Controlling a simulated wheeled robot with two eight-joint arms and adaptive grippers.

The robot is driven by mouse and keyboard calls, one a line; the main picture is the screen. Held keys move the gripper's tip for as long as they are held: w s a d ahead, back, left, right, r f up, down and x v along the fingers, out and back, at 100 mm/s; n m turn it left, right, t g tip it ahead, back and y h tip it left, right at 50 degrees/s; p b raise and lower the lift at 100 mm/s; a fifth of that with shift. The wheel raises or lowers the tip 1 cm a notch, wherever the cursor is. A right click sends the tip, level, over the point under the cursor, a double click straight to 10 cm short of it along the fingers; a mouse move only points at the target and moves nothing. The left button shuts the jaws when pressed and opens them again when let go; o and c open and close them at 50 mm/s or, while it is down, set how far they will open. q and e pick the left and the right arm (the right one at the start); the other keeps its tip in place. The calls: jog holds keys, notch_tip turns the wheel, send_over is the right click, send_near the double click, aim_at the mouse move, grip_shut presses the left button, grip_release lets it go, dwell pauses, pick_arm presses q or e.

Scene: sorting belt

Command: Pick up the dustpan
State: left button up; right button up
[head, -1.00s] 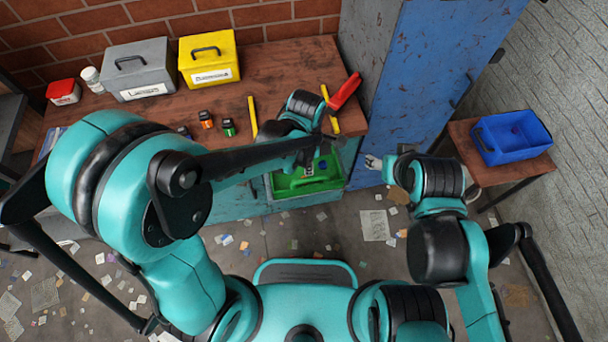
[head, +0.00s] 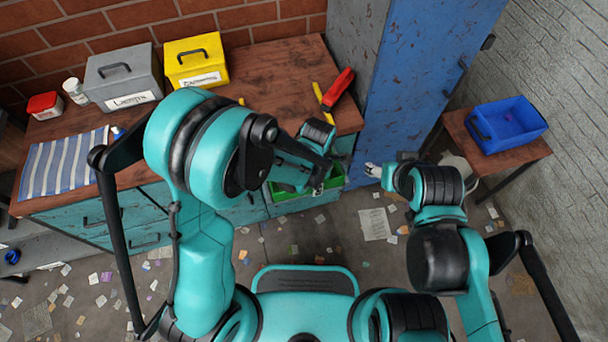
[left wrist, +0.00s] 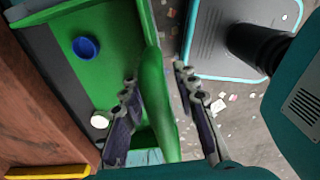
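I cannot make out a dustpan for certain in either view. My left gripper (head: 318,188) is at the open green drawer or bin (head: 280,195) in the front of the workbench. In the left wrist view, the left gripper (left wrist: 155,75) is open, with one finger on each side of the green front wall (left wrist: 153,100); I cannot tell whether they touch it. A blue round cup (left wrist: 86,48) and a small white round item (left wrist: 101,120) are inside the green space. My right gripper (head: 374,170) looks open and empty beside the blue locker.
The workbench (head: 280,70) holds a grey box (head: 122,78), a yellow box (head: 196,62), a striped cloth (head: 62,165) and a red and black object (head: 338,90). The blue locker (head: 410,80) and a side table with a blue bin (head: 508,125) stand right. Scraps litter the floor.

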pick_arm(q)
jog(key=shift+r, duration=0.1)
grip_shut()
